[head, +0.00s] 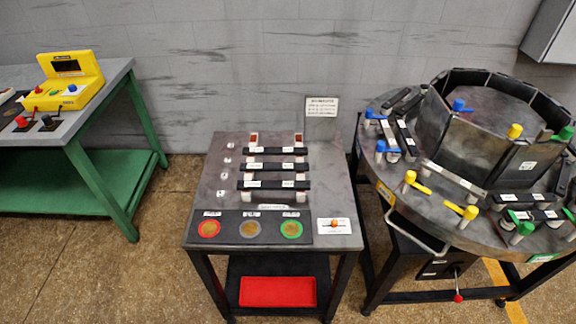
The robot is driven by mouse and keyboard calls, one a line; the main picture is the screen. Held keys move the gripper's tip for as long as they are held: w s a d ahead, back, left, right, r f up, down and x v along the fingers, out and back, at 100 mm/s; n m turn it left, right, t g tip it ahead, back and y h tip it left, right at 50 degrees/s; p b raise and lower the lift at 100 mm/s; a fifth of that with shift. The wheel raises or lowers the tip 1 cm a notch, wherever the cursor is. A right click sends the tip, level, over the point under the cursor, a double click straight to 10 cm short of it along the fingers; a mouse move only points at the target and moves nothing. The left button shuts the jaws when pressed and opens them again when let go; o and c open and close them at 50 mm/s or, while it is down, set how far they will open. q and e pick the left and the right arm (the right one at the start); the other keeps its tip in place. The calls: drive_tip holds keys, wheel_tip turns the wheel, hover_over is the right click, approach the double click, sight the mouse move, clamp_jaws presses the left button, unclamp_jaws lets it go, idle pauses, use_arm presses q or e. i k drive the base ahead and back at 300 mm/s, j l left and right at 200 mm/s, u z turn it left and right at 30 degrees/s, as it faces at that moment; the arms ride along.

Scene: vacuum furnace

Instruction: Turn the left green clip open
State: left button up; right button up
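The round grey furnace table (445,222) stands at the right. The left green clip (520,230) sits near its front right rim, a green lever on a pale round post. Its lever points up and to the left, beside a black bar (525,198) with white labels. Another green clip (569,214) is at the picture's right edge and is partly cut off. A third green piece (565,133) is higher up at the right, near the furnace's wall. Neither of my grippers is in view.
Yellow clips (415,182) and blue clips (387,149) sit along the same rim. A grey table (212,185) with black bars and coloured discs stands in the middle. A green-framed bench (90,110) with a yellow device (70,80) is at left. Floor shows between them.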

sight(524, 229)
drive_tip(key=z, duration=1.7)
